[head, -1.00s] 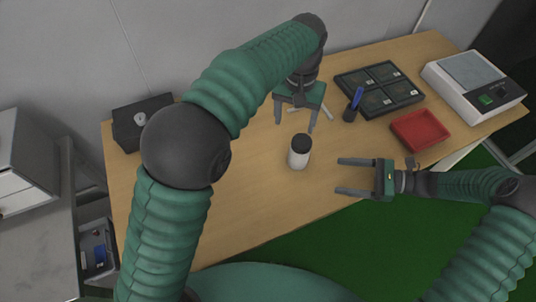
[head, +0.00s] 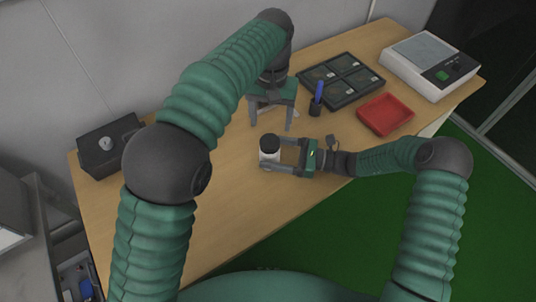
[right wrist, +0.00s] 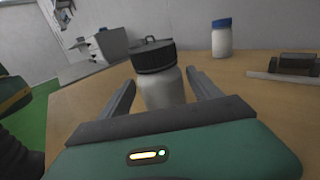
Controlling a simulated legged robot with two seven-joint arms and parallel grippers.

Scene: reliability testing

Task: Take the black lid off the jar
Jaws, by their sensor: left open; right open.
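The white jar (head: 270,157) stands upright on the wooden table with its black lid (head: 270,141) on. In the right wrist view the jar (right wrist: 164,92) and its ridged black lid (right wrist: 153,56) are close. My right gripper (head: 274,153) is open, low and level, with one finger on each side of the jar body. I cannot tell whether the fingers touch it. My left gripper (head: 271,124) is open and empty, pointing down behind the jar in the head view, apart from the lid.
A red tray (head: 386,114), a black compartment tray (head: 341,80), a dark holder with a blue item (head: 318,98) and a white device (head: 430,65) stand to the right. A black box (head: 108,148) is at left. A blue-capped white bottle (right wrist: 221,40) shows in the right wrist view.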

